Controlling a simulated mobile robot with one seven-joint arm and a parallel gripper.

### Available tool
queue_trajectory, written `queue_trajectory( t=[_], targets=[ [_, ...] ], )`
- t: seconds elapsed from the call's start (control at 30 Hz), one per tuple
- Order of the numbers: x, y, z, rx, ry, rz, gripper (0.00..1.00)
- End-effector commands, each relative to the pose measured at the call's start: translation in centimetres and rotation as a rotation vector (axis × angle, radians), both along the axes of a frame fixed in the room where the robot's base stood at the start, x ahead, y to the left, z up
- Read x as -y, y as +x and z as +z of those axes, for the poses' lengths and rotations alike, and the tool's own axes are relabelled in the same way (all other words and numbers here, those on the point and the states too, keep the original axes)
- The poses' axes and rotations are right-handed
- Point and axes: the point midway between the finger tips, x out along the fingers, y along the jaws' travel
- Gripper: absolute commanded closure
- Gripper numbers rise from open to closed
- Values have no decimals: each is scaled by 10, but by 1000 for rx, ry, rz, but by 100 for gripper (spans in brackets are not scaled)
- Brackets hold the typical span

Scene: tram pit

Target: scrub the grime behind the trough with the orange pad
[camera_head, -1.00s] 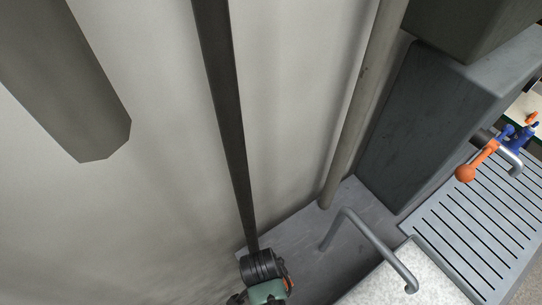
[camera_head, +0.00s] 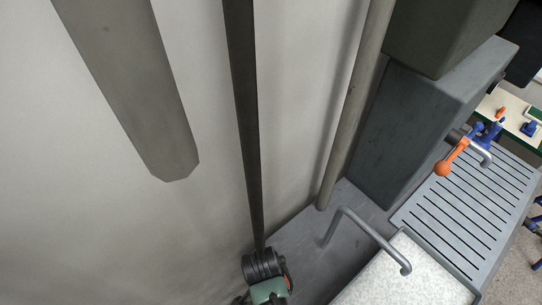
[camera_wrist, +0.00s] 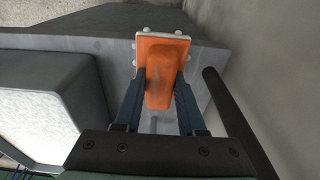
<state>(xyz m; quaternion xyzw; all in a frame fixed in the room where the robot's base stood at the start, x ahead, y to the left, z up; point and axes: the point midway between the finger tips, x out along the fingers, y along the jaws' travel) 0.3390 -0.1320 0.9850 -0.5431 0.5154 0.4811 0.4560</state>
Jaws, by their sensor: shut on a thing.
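The orange pad (camera_wrist: 161,62) is in the middle of the wrist view, with small white knobs along its edge. My gripper (camera_wrist: 160,85) is shut on it, with one blue finger on each side. The pad is held over a grey surface (camera_wrist: 108,50); I cannot tell if it touches. The trough, grey-rimmed with a pale speckled inside, is at the left in the wrist view (camera_wrist: 35,125) and at the bottom right in the head view (camera_head: 405,278). I cannot make out the grime. I cannot clearly make out my gripper in the head view.
A bent grey pipe (camera_head: 372,236) rises beside the trough. A slotted grate (camera_head: 465,215) lies to the right, with an orange-ended handle (camera_head: 444,168) above it. A pale upright pipe (camera_head: 345,115) and dark grey boxes (camera_head: 405,135) stand behind. A pale wall (camera_head: 90,200) fills the left.

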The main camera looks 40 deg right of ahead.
Motion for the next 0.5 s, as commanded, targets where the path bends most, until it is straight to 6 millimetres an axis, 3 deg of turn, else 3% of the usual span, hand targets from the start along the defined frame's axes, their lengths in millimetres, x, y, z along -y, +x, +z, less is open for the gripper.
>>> queue_trajectory(
  t=[0.03,0.2,0.5],
  targets=[
    [2,1,10,1,0,-1,100],
    [6,3,20,1,0,3,100],
    [7,3,20,1,0,4,100]
  ],
)
